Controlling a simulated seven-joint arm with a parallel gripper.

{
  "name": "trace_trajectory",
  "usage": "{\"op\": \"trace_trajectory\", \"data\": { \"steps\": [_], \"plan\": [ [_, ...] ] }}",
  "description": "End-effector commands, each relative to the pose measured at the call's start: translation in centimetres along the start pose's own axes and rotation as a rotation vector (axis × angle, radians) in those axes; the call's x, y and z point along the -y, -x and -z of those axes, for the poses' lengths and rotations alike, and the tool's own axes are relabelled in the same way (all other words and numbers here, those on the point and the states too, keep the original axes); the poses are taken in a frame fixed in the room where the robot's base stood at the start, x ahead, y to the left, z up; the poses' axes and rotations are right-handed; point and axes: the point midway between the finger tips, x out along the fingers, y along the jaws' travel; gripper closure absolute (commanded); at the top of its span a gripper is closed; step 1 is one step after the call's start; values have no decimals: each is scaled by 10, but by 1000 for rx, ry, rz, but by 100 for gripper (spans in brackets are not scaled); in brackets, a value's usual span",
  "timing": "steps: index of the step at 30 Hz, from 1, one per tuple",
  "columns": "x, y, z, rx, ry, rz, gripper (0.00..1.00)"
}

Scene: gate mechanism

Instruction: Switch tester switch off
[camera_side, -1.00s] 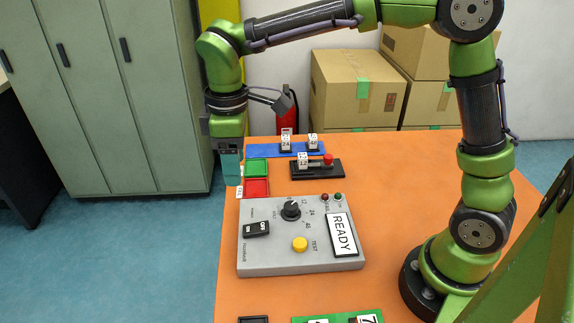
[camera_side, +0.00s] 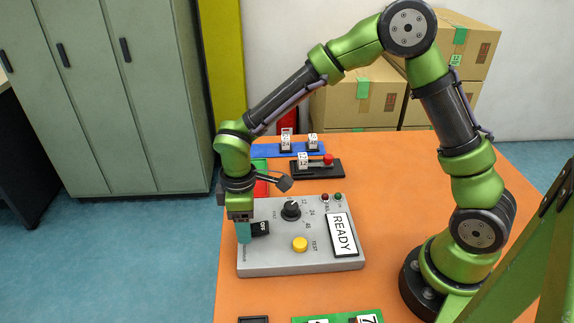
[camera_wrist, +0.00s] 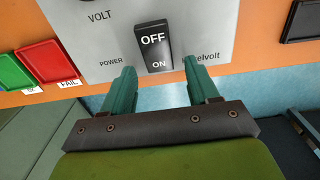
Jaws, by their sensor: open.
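The tester (camera_side: 280,262) is a grey box on the orange table, with a display panel (camera_side: 342,235) reading READY. Its black power switch (camera_wrist: 154,47) is a rocker marked OFF and ON, beside the word POWER. In the side view the switch (camera_side: 260,229) is partly hidden by my gripper (camera_side: 243,233), which is over the tester's left edge. In the wrist view my gripper (camera_wrist: 160,82) is open and empty, its teal fingers either side of the switch's ON end. I cannot tell whether they touch the tester.
The tester also carries a black knob (camera_side: 291,209), a yellow TEST button (camera_side: 300,244) and two small lamps. A black fixture (camera_side: 318,170) and a blue rack (camera_side: 270,150) stand farther back.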

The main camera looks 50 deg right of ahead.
Motion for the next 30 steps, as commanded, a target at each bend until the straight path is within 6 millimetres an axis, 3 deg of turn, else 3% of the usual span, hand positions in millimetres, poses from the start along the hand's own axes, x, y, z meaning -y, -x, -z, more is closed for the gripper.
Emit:
{"op": "trace_trajectory", "data": {
  "steps": [12, 23, 30],
  "plan": [
    [0, -9, 0, 0, 0, 0, 40],
    [0, -9, 0, -1, 0, 0, 96],
    [0, -7, -2, -55, 2, 0, 96]
  ]
}}
